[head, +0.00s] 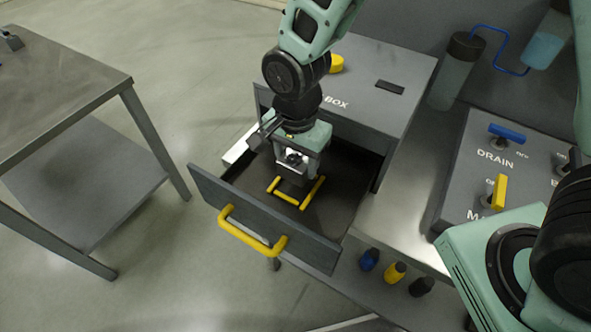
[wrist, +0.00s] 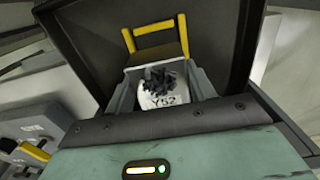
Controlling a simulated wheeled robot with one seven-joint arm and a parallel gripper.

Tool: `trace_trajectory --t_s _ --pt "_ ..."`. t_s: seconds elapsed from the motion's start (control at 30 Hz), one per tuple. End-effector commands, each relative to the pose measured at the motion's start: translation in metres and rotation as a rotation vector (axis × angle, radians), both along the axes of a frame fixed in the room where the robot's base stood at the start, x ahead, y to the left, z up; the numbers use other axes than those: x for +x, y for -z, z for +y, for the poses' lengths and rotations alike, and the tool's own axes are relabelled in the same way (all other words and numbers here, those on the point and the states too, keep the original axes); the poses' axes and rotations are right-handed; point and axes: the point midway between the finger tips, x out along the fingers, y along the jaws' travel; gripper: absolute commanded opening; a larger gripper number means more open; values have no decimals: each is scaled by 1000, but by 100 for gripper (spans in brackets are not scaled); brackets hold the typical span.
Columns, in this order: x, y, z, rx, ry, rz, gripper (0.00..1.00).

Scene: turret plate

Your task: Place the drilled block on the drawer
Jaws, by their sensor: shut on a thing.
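My gripper (head: 292,163) points down into the open drawer (head: 345,205) of a grey box. In the wrist view its grey fingers (wrist: 160,88) are shut on a pale block marked "Y52" (wrist: 163,96), which I take to be the drilled block. A dark clump covers part of its top; I cannot make out the holes. In the head view the gripper mostly hides the block. A yellow U-shaped frame (head: 288,197) lies on the drawer floor beside the gripper; it also shows in the wrist view (wrist: 157,27). I cannot tell whether the block touches the floor.
The drawer front has a yellow handle (head: 250,236). The grey box (head: 345,95) stands behind, with a yellow knob on top. A valve panel (head: 480,185) and bottle (head: 455,75) are at the right. Blue, yellow and black pegs (head: 395,272) stand in front. A table (head: 60,80) is at left.

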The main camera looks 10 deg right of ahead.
Motion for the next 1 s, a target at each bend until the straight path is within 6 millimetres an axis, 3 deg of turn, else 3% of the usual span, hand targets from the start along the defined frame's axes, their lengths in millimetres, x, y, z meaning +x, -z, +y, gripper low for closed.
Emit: trace_trajectory --t_s 0.4,0.87,0.9,0.93,1.0 --pt "0 43 0 -1 0 1 14" --pt "0 52 0 1 1 -2 14" --pt "0 51 0 1 1 -1 65" --pt "0 51 0 1 1 -1 74" --pt "0 51 0 0 1 0 76"
